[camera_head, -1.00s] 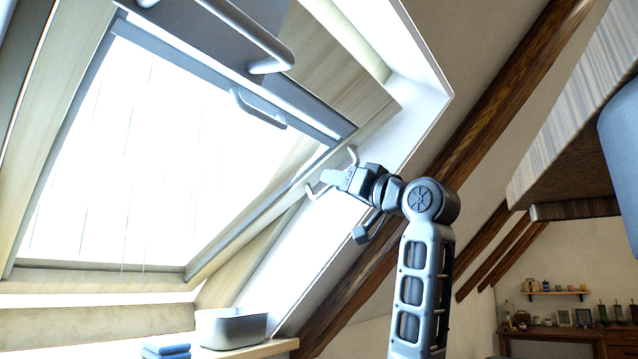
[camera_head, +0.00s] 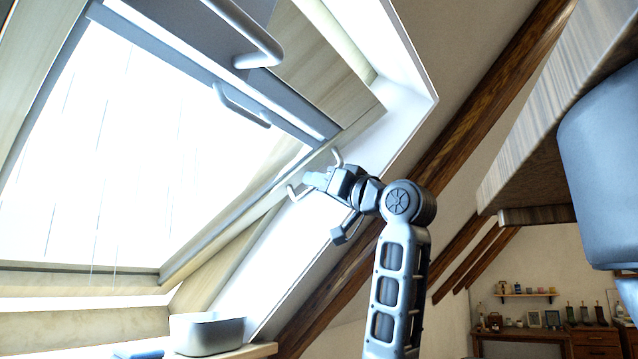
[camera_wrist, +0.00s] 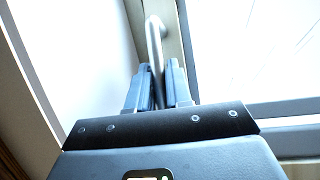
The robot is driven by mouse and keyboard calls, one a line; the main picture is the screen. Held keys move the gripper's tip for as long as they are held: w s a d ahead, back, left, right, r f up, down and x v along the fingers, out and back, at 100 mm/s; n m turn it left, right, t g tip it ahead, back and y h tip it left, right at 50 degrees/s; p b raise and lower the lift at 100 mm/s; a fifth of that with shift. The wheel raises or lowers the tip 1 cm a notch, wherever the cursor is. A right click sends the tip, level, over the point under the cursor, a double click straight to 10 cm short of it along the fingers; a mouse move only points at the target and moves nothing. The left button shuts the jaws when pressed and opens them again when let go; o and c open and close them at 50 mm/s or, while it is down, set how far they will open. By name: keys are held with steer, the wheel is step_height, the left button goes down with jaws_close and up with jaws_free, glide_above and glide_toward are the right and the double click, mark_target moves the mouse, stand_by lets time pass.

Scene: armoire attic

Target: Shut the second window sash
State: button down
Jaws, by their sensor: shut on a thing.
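The window sash (camera_head: 205,245) is a pale wooden frame around a bright pane. It sits in a sloping roof opening and stands ajar, with a bright gap along its lower edge. A bar handle (camera_head: 337,157) is on its right side. It also shows in the wrist view (camera_wrist: 153,35), rising between the fingers. My gripper (camera_head: 311,181) is at this handle and shut on it. In the wrist view my gripper (camera_wrist: 158,78) has its two fingers either side of the bar.
A grey bar (camera_head: 255,45) and a smaller handle (camera_head: 240,105) are above the pane. A grey bin (camera_head: 207,334) and folded blue cloth (camera_head: 138,353) are on the sill below. A dark sloping beam (camera_head: 460,140) runs behind my arm. A large blue-grey object (camera_head: 605,170) is close at right.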

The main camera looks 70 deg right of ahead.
mark_target(317, 162)
steer(key=r, duration=0.1)
steer(key=r+p, duration=0.1)
steer(key=r+g+p, duration=0.1)
steer(key=shift+w+y, duration=0.25)
steer(key=shift+y, duration=0.15)
steer(key=shift+w+d+r+n+g+y, duration=0.15)
steer(key=shift+w+r+g, duration=0.1)
steer(key=shift+r, duration=0.15)
steer(key=shift+w+r+n+g+y, duration=0.15)
steer(key=shift+r+g, duration=0.1)
steer(key=shift+r, duration=0.15)
steer(key=c, duration=1.1)
jaws_free()
steer(key=shift+c, duration=0.2)
steer(key=b+v, duration=0.2)
steer(key=v, duration=0.6)
steer(key=shift+b, duration=0.4)
steer(key=shift+w, duration=0.1)
